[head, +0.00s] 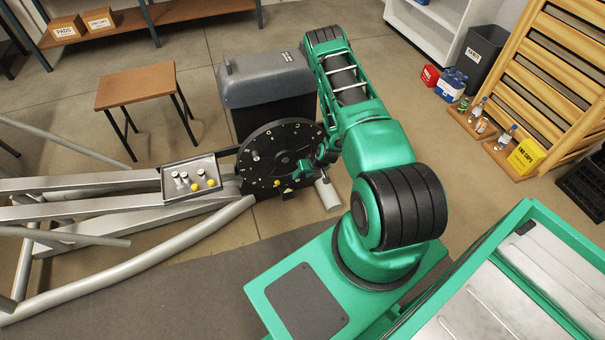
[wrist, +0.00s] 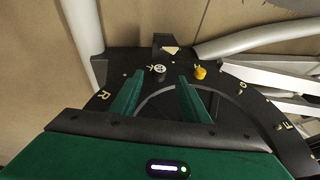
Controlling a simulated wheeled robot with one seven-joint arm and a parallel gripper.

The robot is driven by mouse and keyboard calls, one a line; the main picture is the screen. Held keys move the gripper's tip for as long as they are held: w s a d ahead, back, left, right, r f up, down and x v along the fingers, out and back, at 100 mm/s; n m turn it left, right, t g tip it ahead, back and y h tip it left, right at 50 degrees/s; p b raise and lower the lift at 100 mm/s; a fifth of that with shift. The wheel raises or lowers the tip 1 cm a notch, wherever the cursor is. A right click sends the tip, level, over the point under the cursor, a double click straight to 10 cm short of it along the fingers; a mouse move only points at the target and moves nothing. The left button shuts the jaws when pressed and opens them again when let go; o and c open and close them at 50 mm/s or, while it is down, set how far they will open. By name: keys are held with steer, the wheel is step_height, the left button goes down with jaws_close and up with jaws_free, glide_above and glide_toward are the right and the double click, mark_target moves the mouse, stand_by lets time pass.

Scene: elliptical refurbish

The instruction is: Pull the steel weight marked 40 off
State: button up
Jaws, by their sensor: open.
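A black disc (head: 262,165) with pale letters and small studs stands upright beside a grey frame. It also fills the wrist view (wrist: 230,98). A small grey-topped piece (wrist: 160,69) sits near the disc's rim, just beyond and between my fingertips; its marking is too small to read as 40. A yellow piece (wrist: 200,73) sits to its right, outside the right finger. My gripper (wrist: 160,77) is open with nothing between its fingers. In the head view my gripper is at the disc's right side, partly hidden by my arm.
A grey tray (head: 164,188) on the frame holds several steel and yellow pieces. A silver tube (head: 328,195) lies right of the disc. A dark bin (head: 262,85) stands behind it, and a brown stool (head: 137,86) at left. Silver frame bars (head: 110,208) extend left.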

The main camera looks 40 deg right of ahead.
mark_target(298, 179)
steer(key=shift+x, duration=2.35)
steer(key=shift+c, duration=0.7)
jaws_close()
steer(key=c, duration=0.6)
jaws_free()
jaws_close()
